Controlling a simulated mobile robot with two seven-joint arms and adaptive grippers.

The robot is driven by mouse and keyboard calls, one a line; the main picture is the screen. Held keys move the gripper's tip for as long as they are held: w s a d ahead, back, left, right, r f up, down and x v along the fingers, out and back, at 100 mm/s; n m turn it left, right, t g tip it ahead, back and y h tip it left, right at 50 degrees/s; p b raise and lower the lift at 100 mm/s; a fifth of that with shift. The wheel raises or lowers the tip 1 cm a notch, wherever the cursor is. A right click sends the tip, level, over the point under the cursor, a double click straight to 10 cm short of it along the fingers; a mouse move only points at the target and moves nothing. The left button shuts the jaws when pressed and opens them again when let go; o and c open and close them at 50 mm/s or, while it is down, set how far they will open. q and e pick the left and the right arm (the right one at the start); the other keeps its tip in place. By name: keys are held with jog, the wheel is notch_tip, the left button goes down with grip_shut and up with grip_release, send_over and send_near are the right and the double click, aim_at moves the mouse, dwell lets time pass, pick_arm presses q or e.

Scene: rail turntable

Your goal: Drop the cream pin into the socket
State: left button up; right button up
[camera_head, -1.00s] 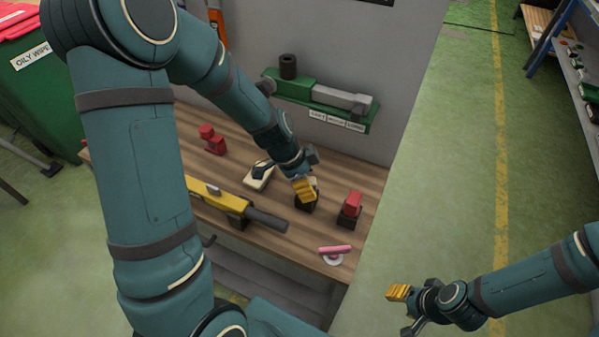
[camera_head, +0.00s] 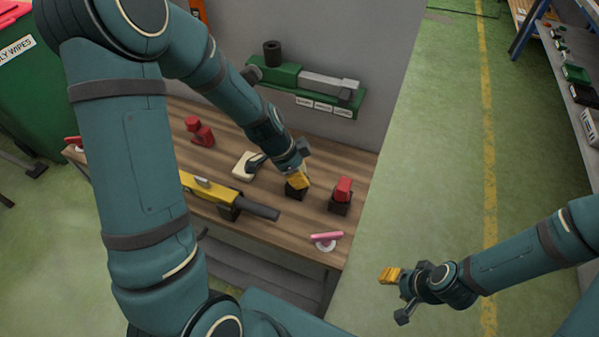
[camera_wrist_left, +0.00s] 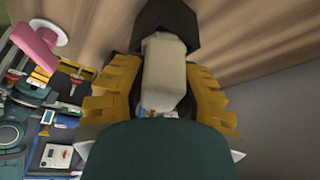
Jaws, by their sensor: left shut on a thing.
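The cream pin (camera_wrist_left: 163,75) is between the yellow fingers of my left gripper in the left wrist view. My left gripper (camera_head: 299,181) is shut on it above the bench. A black block (camera_head: 294,193), which looks like the socket, stands right under the fingers. In the wrist view the pin's far end overlaps this block (camera_wrist_left: 165,22); I cannot tell how deep the pin sits, and the opening is hidden. My right gripper (camera_head: 389,275) hangs empty over the floor to the right of the bench; its finger gap is unclear.
A red part in a black block (camera_head: 341,195) stands just right of the socket. A pink-handled piece (camera_head: 326,238) lies near the front right edge. A yellow device (camera_head: 215,192) and a cream pad (camera_head: 245,165) lie to the left. A green shelf (camera_head: 310,85) is behind.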

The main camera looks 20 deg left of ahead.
pick_arm(q)
grip_shut()
jog(key=shift+r+p, duration=0.35)
jog(key=shift+r, duration=0.3)
dwell(0.4)
jog(key=shift+r+p, duration=1.95)
jog(key=shift+r, duration=1.1)
jog(key=shift+r, duration=0.1)
notch_tip(320, 180, up, 5)
jog(key=p, duration=0.3)
